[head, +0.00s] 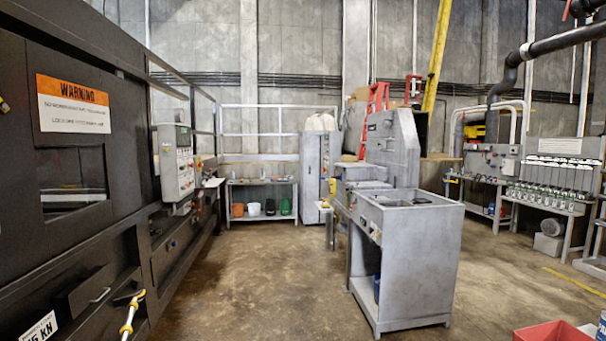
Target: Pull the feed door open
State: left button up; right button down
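The large black compactor (112,205) fills the left side of the head view. A dark panel (60,140) on its front carries an orange and white warning sign (73,104) and a small window (72,190). This panel looks like the feed door, and it appears shut, flush with the machine face. Neither of my grippers shows in this view.
A grey control box (174,162) sticks out from the compactor's side. A grey metal workstation (415,250) stands right of centre. A red bin (551,332) is at the bottom right. The concrete floor between the compactor and the workstation is clear.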

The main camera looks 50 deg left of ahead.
aim_at(28, 241)
jog(key=i+j+u, duration=0.1)
jog(key=u, duration=0.3)
jog(key=i+u, duration=0.2)
jog(key=u, duration=0.2)
jog(key=i+u, duration=0.15)
jog(key=u, duration=0.2)
jog(key=i+u, duration=0.15)
jog(key=u, duration=0.7)
jog(key=i+l+u, duration=0.15)
jog(key=u, duration=0.8)
jog(key=l+u, duration=0.2)
jog(key=u, duration=0.25)
jog(key=i, duration=0.05)
